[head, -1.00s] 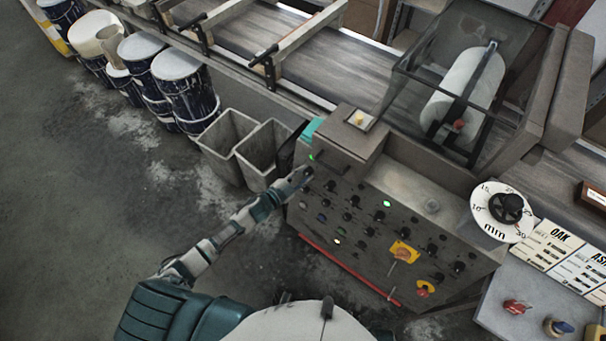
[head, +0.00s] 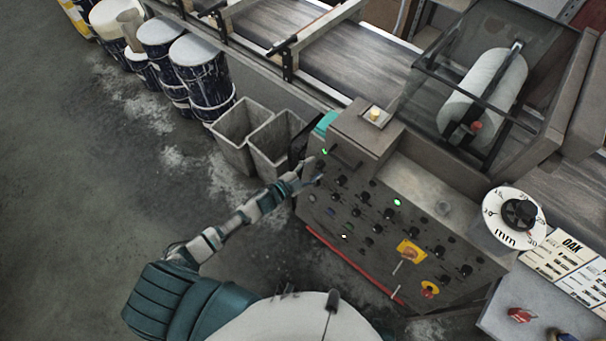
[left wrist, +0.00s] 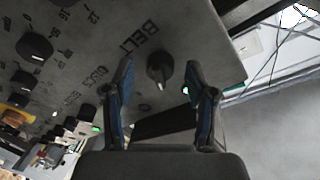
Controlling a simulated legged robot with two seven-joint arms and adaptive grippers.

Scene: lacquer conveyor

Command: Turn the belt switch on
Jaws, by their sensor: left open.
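The belt switch (left wrist: 160,68) is a dark round knob with a pale pointer mark, next to the printed word BELT in the left wrist view. My left gripper (left wrist: 161,78) is open, with one finger on each side of the knob in that picture. I cannot tell whether the fingers touch it. In the head view my left gripper (head: 311,172) is at the upper left corner of the grey control panel (head: 375,205), and it hides the knob there. A small green light (head: 324,151) glows beside it. My right gripper is not in view.
The panel carries several other dark knobs, a lit green button (head: 397,202), a yellow-plated switch (head: 410,252) and a red-and-yellow button (head: 430,290). Two grey bins (head: 240,130) stand left of the panel. The conveyor (head: 350,60) runs behind. Floor at left is open.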

